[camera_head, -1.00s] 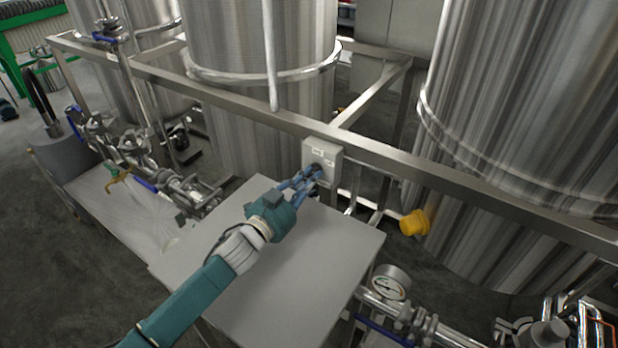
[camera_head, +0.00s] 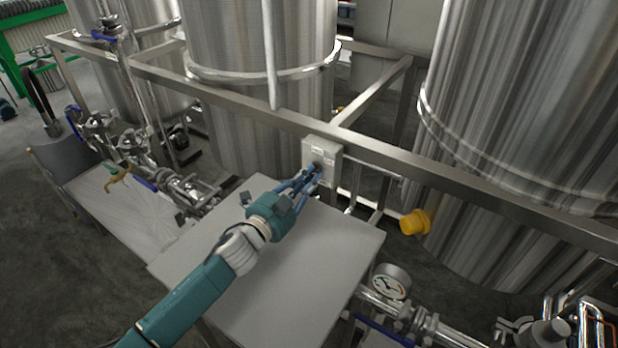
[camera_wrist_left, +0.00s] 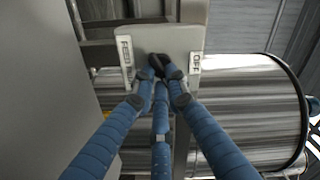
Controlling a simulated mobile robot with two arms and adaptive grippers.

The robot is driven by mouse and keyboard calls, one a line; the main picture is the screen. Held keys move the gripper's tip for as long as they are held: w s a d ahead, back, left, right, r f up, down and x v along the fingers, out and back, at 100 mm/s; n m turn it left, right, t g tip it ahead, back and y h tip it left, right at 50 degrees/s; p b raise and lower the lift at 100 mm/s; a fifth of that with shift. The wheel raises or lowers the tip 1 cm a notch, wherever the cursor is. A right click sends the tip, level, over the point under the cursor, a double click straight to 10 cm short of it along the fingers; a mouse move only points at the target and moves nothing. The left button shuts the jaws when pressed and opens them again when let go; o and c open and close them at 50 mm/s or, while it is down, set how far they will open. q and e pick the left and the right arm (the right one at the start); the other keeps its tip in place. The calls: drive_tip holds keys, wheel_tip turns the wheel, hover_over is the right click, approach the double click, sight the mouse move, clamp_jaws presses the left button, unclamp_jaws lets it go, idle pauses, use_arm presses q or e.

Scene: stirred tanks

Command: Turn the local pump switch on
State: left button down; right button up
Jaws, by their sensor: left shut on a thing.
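The pump switch box (camera_head: 322,150) is a small light-grey box mounted on the steel frame rail in the head view. In the left wrist view, the box face (camera_wrist_left: 180,38) carries a white label at its left and an "OFF" label at its right. A dark knob (camera_wrist_left: 158,62) sits between the labels, mostly hidden by the fingertips. My left gripper (camera_head: 314,170), with blue fingers, reaches the box front and is shut on the knob. The fingertips also show closed together around it in the left wrist view (camera_wrist_left: 162,70). The knob's exact setting is hard to tell. My right gripper is not in view.
A bare grey tabletop (camera_head: 300,270) lies under my left arm. The steel frame rail (camera_head: 400,172) runs behind it, with large steel tanks (camera_head: 255,100) beyond. A yellow cap (camera_head: 414,222), a gauge (camera_head: 391,282) and pipework stand to the right; valves stand to the left.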

use_arm(q)
drive_tip(key=shift+f, duration=0.1)
drive_tip(key=c, duration=1.7)
unclamp_jaws()
drive_tip(key=shift+c, duration=0.2)
drive_tip(key=v, duration=1.2)
